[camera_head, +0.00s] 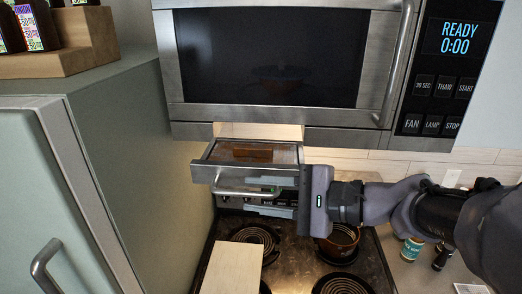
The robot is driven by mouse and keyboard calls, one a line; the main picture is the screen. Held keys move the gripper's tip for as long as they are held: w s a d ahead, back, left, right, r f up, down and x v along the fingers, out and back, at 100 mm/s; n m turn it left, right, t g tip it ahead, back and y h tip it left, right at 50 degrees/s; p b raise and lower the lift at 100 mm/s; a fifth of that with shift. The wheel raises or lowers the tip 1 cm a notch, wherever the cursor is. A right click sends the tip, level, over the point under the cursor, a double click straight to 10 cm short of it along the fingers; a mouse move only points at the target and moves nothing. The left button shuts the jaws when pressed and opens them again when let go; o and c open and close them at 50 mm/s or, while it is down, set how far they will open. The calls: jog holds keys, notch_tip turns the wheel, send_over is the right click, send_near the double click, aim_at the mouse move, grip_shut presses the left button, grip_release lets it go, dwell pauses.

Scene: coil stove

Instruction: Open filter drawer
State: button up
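The filter drawer (206,174) sits under the microwave and is pulled out towards me. A brown block-like piece and a grey panel show inside it. Its metal bar handle (234,192) runs along the front. My gripper (258,197) comes in from the right at the drawer's right front. Its two fingers point left and stand apart, one higher and one lower. The right end of the handle shows at the gap between them; I cannot tell whether a finger touches it. The gripper body hides the drawer's right front corner.
The microwave (270,55) hangs above. Below is a coil stove (285,275) with a brown pot (342,240) and a pale board (232,268). A green cabinet (50,190) stands left. Small jars (412,248) stand on the right counter.

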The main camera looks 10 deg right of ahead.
jog(key=v, duration=1.5)
jog(key=shift+s+d+b, duration=0.25)
jog(key=shift+b, duration=0.05)
jog(key=shift+f, duration=0.1)
jog(key=s+a+f+n+h+b, duration=0.2)
jog(key=f+b, duration=0.6)
jog(key=f, duration=0.5)
jog(key=s+a+f+n+g+h+b, duration=0.1)
jog(key=f+h+b, duration=0.4)
jog(key=f, duration=0.8)
jog(key=s+a+f+n+h+b, duration=0.4)
jog(key=f+b, duration=0.6)
jog(key=f, duration=0.3)
jog(key=shift+s+n+g+b, duration=0.3)
jog(key=shift+s+n+b, duration=0.1)
jog(key=shift+s, duration=0.15)
